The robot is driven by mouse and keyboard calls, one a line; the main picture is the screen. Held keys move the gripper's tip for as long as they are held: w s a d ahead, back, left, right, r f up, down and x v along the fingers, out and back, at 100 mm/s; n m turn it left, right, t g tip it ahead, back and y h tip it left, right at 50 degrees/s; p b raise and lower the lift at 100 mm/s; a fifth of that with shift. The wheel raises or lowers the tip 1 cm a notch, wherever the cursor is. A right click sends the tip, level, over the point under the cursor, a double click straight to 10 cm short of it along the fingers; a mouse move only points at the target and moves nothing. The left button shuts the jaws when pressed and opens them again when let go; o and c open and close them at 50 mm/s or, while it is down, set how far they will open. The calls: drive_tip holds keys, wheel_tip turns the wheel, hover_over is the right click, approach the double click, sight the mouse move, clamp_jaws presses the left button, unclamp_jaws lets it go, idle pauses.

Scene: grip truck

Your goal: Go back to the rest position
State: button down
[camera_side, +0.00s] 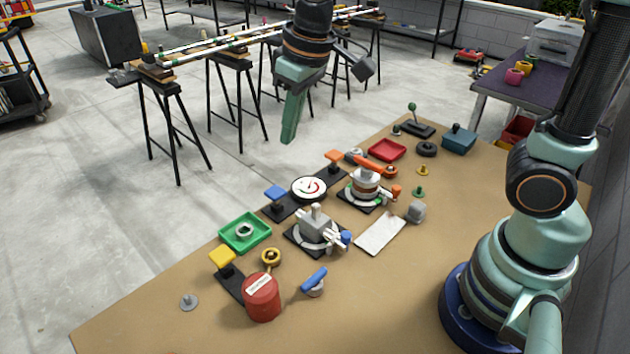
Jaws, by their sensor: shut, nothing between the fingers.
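My gripper (289,138) hangs in the upper middle of the side view, fingers pointing down. Its pale green fingers are shut together with nothing between them. It is apart from everything, raised above the level of the table and appearing over the far edge in the picture. My arm's base stands at the right on the brown table (480,190); the link between base and gripper runs out of the top of the picture.
The table holds a green tray (262,243), a red tray (387,149), a round gauge (309,188), a grey clamp-like fixture (316,228), a red canister (262,299) and a white plate (381,235). Trestles (170,95) stand behind. The table's front right is bare.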

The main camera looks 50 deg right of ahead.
drive_tip(key=s+d+r+m+t, duration=0.1)
drive_tip(key=s+d+m+t, duration=0.2)
drive_tip(key=s+d, duration=0.5)
drive_tip(key=shift+s+d+h, duration=0.15)
drive_tip(key=shift+d+h, duration=0.25)
drive_tip(key=shift+d, duration=0.85)
